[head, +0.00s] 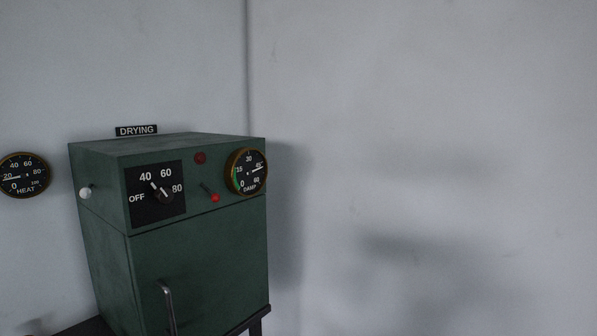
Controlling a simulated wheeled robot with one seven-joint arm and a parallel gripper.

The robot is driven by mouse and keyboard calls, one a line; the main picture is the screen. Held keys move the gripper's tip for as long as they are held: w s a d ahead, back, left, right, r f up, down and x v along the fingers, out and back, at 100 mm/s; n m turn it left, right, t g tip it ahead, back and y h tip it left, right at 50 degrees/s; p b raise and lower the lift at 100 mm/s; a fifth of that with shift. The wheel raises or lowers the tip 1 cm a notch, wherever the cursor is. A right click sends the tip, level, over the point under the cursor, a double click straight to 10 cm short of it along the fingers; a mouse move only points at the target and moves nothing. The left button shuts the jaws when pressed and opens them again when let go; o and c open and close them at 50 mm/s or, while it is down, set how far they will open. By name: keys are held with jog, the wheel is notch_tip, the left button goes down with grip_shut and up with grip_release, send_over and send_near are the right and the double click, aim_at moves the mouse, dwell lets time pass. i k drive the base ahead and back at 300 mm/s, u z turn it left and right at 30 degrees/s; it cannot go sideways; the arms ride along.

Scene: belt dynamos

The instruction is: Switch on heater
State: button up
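The heater is a dark green metal cabinet (196,257) at the lower left, with a sign reading DRYING (137,130) above its back edge. A black dial plate (143,209) on its front is marked OFF, 40, 60 and 80. The dial's knob (166,197) has its pale pointer toward the upper left, near 40. Right of it are a dark red round lamp (200,158) and a small toggle lever with a red tip (215,198), the tip pointing down to the right. My gripper is not in view.
A DAMP gauge (246,171) is at the cabinet's upper right. A HEAT gauge (24,175) hangs on the wall at left. A white knob (86,193) is on the cabinet's left side. A door handle (168,306) juts from the front. The right side shows bare wall.

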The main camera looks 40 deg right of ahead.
aim_at(215, 197)
jog(key=z, duration=0.85)
jog(key=k, duration=1.35)
jog(key=z, duration=0.2)
jog(key=i, duration=0.4)
jog(key=u, duration=1.15)
jog(key=i, duration=0.75)
jog(key=u, duration=0.3)
